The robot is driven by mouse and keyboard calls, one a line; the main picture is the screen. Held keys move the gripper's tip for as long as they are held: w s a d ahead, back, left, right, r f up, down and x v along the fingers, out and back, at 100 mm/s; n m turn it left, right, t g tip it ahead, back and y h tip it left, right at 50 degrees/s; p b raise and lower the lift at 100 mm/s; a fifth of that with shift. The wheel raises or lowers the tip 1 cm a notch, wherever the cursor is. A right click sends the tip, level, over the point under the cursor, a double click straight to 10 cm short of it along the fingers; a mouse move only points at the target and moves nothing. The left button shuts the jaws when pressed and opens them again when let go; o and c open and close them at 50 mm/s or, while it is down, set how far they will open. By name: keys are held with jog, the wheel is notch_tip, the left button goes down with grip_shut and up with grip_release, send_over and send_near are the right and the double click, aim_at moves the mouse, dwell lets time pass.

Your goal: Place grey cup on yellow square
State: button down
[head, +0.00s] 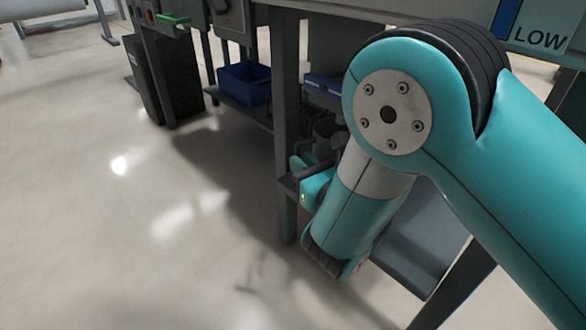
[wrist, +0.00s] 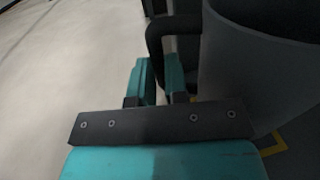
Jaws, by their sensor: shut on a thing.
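The grey cup (wrist: 255,75) fills the right side of the wrist view, large and close, with its dark opening at the top. Its dark handle (wrist: 156,38) sticks out to the left. My gripper (wrist: 160,78) has its two teal fingers shut on this handle. A yellow line (wrist: 272,146), seen as a corner at the lower right of the wrist view, lies beside and below the cup. Most of the yellow marking is hidden, and I cannot tell whether the cup touches the surface. In the head view my arm largely hides the gripper and cup.
In the head view a dark metal table leg (head: 286,120) stands close to my gripper. A blue bin (head: 244,84) sits on a low shelf behind it. A grey panel (head: 430,240) lies under my arm. The pale floor at left is clear.

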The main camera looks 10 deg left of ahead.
jog(key=f, duration=0.1)
jog(key=f+b, duration=0.2)
jog(key=shift+d+f, duration=0.2)
jog(key=shift+d, duration=0.1)
jog(key=shift+f+b, duration=0.15)
jog(key=shift+b, duration=0.25)
jog(key=shift+s+a+r, duration=0.1)
jog(key=shift+r, duration=0.1)
jog(key=shift+f, duration=0.2)
jog(key=c, duration=1.1)
grip_release()
jog(key=shift+c, duration=0.2)
